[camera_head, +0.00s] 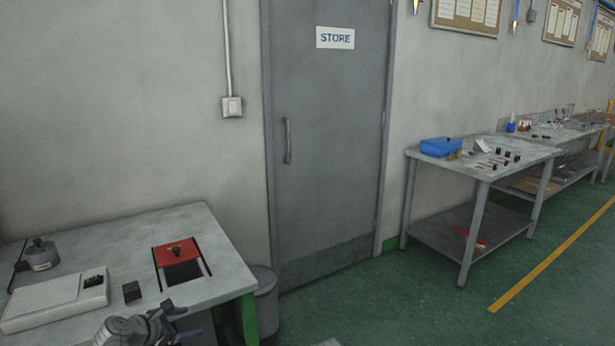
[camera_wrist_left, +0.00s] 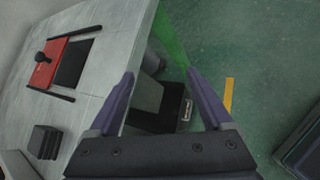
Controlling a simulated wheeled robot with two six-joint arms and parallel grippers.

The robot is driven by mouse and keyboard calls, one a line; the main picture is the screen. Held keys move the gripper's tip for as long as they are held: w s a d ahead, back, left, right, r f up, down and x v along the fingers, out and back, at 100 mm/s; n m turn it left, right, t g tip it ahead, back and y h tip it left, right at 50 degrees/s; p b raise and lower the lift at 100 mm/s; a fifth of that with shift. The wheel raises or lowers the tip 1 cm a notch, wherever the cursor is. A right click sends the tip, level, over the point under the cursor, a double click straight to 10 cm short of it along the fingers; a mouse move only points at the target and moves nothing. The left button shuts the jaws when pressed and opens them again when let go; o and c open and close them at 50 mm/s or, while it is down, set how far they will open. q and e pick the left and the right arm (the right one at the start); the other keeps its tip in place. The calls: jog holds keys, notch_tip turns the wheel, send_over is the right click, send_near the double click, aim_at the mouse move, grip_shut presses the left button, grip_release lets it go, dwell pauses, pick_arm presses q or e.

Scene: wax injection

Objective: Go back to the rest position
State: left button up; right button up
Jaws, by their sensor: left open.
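My left gripper (camera_head: 172,324) shows at the bottom of the head view, by the front edge of the near workbench (camera_head: 130,240). Its two fingers stand apart in the left wrist view (camera_wrist_left: 160,76), with nothing held between them. A red block with a black knob (camera_head: 176,252) sits in a dark frame on the bench, beyond the gripper. It also shows at the upper left of the left wrist view (camera_wrist_left: 45,65). A small black block (camera_head: 132,291) lies on the bench to the gripper's left. My right gripper is in neither view.
A pale flat box (camera_head: 55,302) and a grey round pot (camera_head: 41,256) stand on the bench's left side. A grey bin (camera_head: 265,295) stands beside the bench. A second table (camera_head: 480,172) with a blue box (camera_head: 440,147) is at right. Green floor (camera_head: 400,300) between is clear.

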pick_arm(q)
jog(key=s+d+f+m+g, duration=0.3)
jog(key=s+d+m, duration=0.1)
jog(key=d+m, duration=0.4)
jog(key=s+d+f+m+g, duration=0.3)
jog(key=d+m, duration=0.2)
jog(key=d, duration=0.4)
jog(key=s+d+f+m+g+y, duration=0.35)
jog(key=s+d+m+y, duration=0.4)
jog(key=s+m, duration=0.7)
notch_tip(320, 180, up, 16)
jog(key=w+d+m+h+p, duration=0.1)
jog(key=m+p, duration=0.1)
jog(key=p, duration=1.4)
jog(key=shift+d+r+g+h, duration=0.15)
jog(key=shift+r+g+h, duration=0.1)
jog(key=shift+g+h, duration=0.1)
jog(key=shift+w, duration=0.1)
